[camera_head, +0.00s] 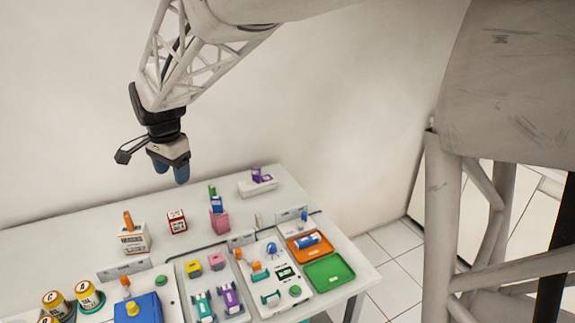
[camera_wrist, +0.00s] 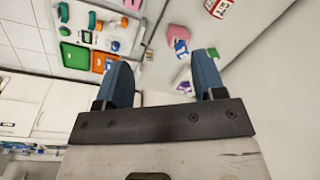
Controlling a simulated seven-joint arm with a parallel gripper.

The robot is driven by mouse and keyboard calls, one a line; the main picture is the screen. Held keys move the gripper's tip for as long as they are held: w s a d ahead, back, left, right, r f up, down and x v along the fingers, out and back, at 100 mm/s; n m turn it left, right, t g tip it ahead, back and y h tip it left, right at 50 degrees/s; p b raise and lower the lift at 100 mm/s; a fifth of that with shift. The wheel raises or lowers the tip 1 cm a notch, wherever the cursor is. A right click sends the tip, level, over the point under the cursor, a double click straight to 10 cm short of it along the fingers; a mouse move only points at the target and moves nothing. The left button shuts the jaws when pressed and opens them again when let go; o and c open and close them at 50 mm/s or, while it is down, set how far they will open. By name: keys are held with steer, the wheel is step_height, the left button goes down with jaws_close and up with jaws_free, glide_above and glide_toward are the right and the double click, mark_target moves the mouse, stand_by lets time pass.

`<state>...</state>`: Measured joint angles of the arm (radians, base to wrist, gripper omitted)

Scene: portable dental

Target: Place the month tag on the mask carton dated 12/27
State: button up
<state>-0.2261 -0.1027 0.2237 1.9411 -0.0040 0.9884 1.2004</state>
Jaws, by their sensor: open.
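My gripper (camera_head: 171,176) is open and empty, high above the back of the white table; the wrist view shows its two blue fingers spread apart (camera_wrist: 162,78). Boxes stand along the back: a white box with an orange top piece (camera_head: 133,240), a red and white box (camera_head: 177,222), a pink box (camera_head: 219,224) with a blue and green piece on it, and a flat white box (camera_head: 259,187) with a purple piece. The red and white box (camera_wrist: 218,7) and pink box (camera_wrist: 182,36) also show in the wrist view. Printing is too small to read; I cannot tell which is the 12/27 carton or the month tag.
An orange tray (camera_head: 303,251) and a green tray (camera_head: 330,271) lie at the front right. White panels with several small coloured parts, a blue box (camera_head: 138,307) and yellow-topped jars (camera_head: 89,294) fill the front. The wall stands behind the table.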

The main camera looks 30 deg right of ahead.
steer(key=s+d+n, duration=0.3)
steer(key=s+d, duration=0.2)
steer(key=s, duration=0.6)
steer(key=s+d+f+n+t, duration=0.1)
steer(key=s+d+n, duration=0.3)
steer(key=s, duration=0.7)
steer(key=s+d+f+n, duration=0.1)
steer(key=s+d+n, duration=0.3)
steer(key=s, duration=0.7)
steer(key=shift+s+d+f+t, duration=0.15)
steer(key=shift+d+t, duration=0.15)
steer(key=shift+d, duration=0.6)
